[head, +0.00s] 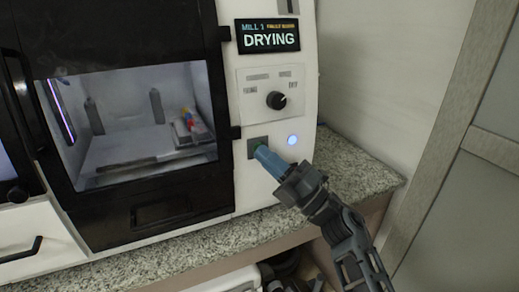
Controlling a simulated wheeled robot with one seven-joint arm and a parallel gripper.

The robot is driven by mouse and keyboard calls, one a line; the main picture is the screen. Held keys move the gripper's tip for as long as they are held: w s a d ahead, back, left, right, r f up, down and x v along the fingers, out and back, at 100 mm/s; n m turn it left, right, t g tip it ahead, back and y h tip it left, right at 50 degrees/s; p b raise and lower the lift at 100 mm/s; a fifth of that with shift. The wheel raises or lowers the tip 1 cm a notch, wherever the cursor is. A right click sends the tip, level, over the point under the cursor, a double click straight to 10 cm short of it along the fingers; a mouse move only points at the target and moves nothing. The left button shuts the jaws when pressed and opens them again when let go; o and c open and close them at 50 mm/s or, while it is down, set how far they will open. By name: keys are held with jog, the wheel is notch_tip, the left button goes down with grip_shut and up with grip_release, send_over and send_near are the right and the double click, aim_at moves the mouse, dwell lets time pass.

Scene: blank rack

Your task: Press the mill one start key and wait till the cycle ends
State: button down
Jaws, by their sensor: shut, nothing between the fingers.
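Mill one (247,197) is a white machine with a black-framed window door, which is shut. Its display (267,36) reads "MILL 1" and "DRYING", with small orange text I cannot read surely. The start key sits on a dark square plate (252,142) low on the front panel; a little green shows there, the rest is hidden behind my fingertips. My gripper (262,154) is shut and empty, its blue fingertips at the key. I cannot tell whether they touch or press it. A round lamp (292,140) right of the plate glows bluish white.
A black knob (276,100) is on the panel above the key. Through the window (130,115) I see a pale chamber with small coloured items at its right. The granite counter (350,172) is clear right of the mill, beside a wall.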

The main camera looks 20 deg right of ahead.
jog(key=shift+s, duration=0.1)
jog(key=shift+s+p, duration=0.3)
jog(key=shift+s, duration=0.4)
jog(key=s+p, duration=0.1)
jog(key=s, duration=0.4)
jog(key=shift+r, duration=0.15)
dwell(0.3)
dwell(0.6)
